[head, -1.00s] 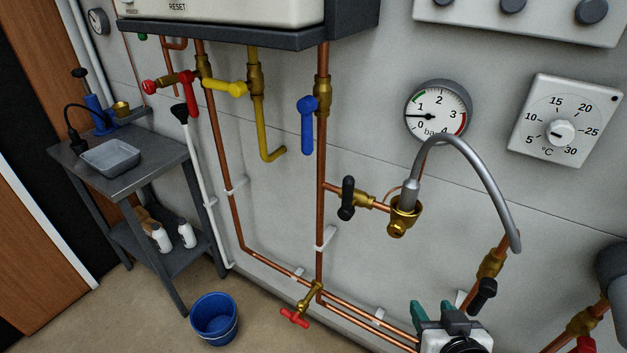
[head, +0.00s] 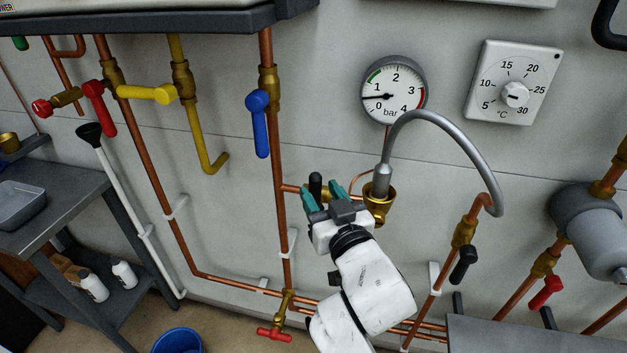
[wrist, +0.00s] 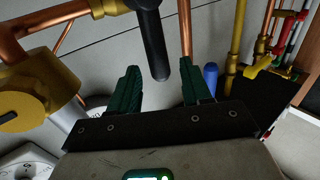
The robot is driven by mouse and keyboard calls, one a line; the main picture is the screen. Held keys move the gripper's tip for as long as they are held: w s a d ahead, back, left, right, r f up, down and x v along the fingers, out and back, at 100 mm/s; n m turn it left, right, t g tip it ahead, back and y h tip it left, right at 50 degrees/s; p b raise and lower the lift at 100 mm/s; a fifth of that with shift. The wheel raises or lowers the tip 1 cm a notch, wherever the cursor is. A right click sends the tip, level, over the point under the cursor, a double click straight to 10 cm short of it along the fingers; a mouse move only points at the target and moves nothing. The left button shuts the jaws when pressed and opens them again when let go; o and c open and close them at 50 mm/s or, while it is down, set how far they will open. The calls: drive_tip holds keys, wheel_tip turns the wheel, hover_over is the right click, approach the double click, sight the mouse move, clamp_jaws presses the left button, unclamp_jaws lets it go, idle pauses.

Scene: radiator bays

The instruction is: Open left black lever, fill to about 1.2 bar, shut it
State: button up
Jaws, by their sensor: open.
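The left black lever (head: 315,186) is on the brass valve of the short copper branch, left of the brass cup fitting (head: 379,203). Its upper part shows above my gripper (head: 322,195); the rest is hidden in the head view. My gripper is open, with green fingers. In the wrist view the lever (wrist: 152,45) reaches down between the fingertips (wrist: 160,68), with gaps on both sides. The round pressure gauge (head: 393,91) has its needle between 0 and 1 bar, roughly halfway. A grey hose (head: 455,130) arches from the fitting to the right pipe.
A second black lever (head: 463,264) is on the right pipe. A blue lever (head: 259,125), yellow lever (head: 147,92) and red lever (head: 100,107) are to the left. A grey vessel (head: 590,230) is at right. A bench (head: 60,220) and blue bucket (head: 178,341) are at lower left.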

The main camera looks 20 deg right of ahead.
sight(317, 187)
drive_tip(key=shift+w+d, duration=0.1)
drive_tip(key=shift+w, duration=1.9)
clamp_jaws()
